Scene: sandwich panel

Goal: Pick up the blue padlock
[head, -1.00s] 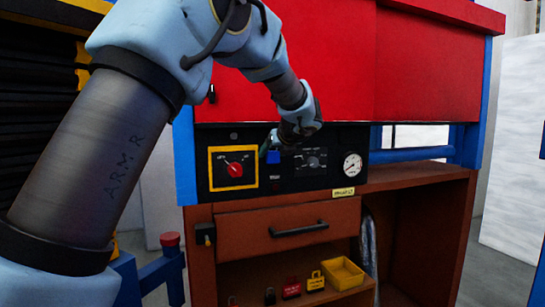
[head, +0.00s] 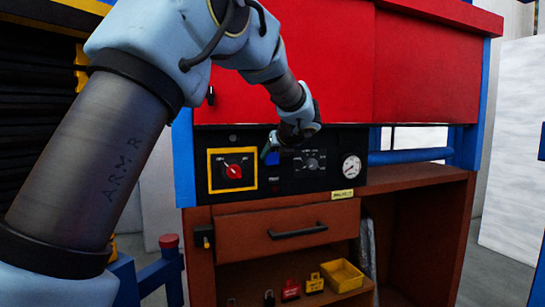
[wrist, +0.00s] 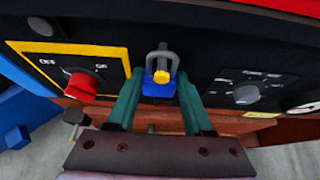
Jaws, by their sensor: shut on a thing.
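The blue padlock (wrist: 158,89) is between the two green fingers of my gripper (wrist: 160,80) in the wrist view. Its grey shackle points up, and a round yellow part shows on its front. My gripper is shut on the padlock's sides, in front of the black control panel (wrist: 215,75). In the head view the blue padlock (head: 272,159) shows small and partly covered below my gripper (head: 270,148). I cannot tell whether the padlock touches the panel.
A red rotary switch (head: 234,171) on a yellow-framed plate is left of the padlock. Below are a drawer (head: 290,230) and a shelf with a red padlock (head: 290,290), a yellow padlock (head: 315,283) and a yellow bin (head: 343,274).

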